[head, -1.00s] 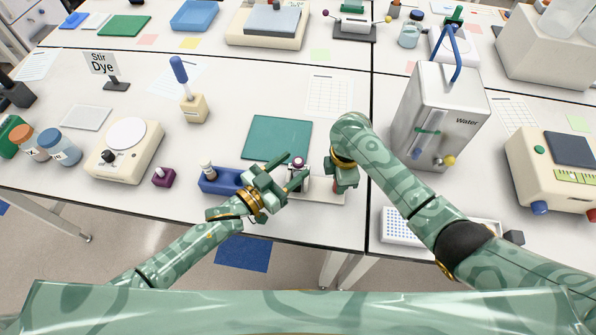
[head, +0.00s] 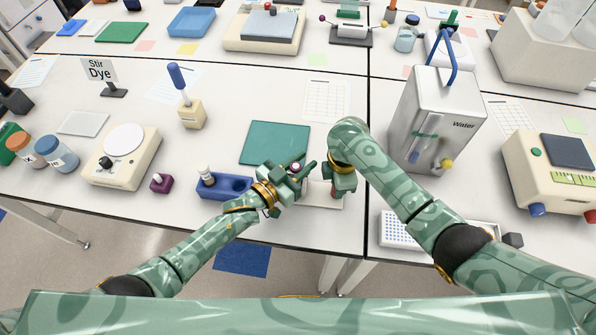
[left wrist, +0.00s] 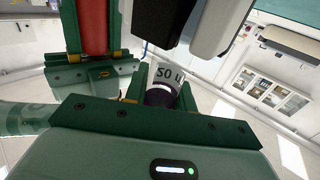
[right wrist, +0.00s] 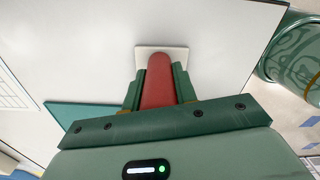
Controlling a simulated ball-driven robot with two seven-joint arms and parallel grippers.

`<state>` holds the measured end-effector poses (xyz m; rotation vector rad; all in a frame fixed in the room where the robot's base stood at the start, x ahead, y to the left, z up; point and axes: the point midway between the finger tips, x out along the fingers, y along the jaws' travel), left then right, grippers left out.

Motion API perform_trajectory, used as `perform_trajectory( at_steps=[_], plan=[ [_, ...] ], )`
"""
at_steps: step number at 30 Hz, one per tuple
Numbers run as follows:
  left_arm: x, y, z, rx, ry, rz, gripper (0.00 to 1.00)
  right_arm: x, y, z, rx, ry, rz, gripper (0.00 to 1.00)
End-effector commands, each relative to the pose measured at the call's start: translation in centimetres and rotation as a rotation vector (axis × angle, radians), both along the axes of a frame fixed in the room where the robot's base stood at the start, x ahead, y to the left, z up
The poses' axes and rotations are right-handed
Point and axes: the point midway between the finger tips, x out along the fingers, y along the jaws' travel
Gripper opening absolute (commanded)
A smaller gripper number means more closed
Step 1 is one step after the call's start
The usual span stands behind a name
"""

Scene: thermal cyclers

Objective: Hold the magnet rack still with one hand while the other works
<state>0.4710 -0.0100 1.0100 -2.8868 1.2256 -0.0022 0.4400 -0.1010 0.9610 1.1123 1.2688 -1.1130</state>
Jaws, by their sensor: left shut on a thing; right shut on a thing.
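The magnet rack has a pale flat base (head: 322,201) near the front edge of the bench; its red upright handle shows in the right wrist view (right wrist: 160,82). My right gripper (head: 336,188) is shut on this handle from above, and the base rests on the bench. My left gripper (head: 303,171) is shut on a small vial with a dark purple cap (head: 296,167); its white label shows in the left wrist view (left wrist: 167,77). The vial is close beside the rack's dark block (left wrist: 160,22). Whether they touch is hidden.
A blue holder (head: 234,188) with a white-capped vial (head: 205,174) stands left of my left gripper. A teal mat (head: 275,143) lies behind.

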Motion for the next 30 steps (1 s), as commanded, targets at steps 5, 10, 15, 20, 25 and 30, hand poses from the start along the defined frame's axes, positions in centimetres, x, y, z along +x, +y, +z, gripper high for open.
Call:
perform_trajectory(
  at_steps=[5, 10, 15, 20, 25, 30],
  plan=[
    [0.0, 0.0, 1.3, -0.002, -0.003, -0.001, 0.00, 0.0, 0.0, 0.0, 0.000, -0.001, 0.000, 0.02],
    [0.0, 0.0, 4.5, -0.001, -0.004, -0.002, 0.00, 0.0, 0.0, 0.0, 0.000, -0.001, 0.000, 0.02],
    [0.0, 0.0, 8.0, -0.001, -0.005, -0.002, 0.00, 0.0, 0.0, 0.0, 0.000, -0.001, 0.000, 0.02],
    [0.0, 0.0, 9.8, -0.001, -0.001, 0.000, 0.00, 0.0, 0.0, 0.0, 0.000, -0.001, 0.000, 0.02],
    [0.0, 0.0, 10.1, -0.001, 0.001, 0.000, 0.00, 0.0, 0.0, 0.0, 0.000, -0.001, 0.000, 0.02],
    [0.0, 0.0, 10.0, -0.001, 0.000, 0.000, 0.00, 0.0, 0.0, 0.0, 0.000, -0.001, 0.000, 0.42]
  ],
)
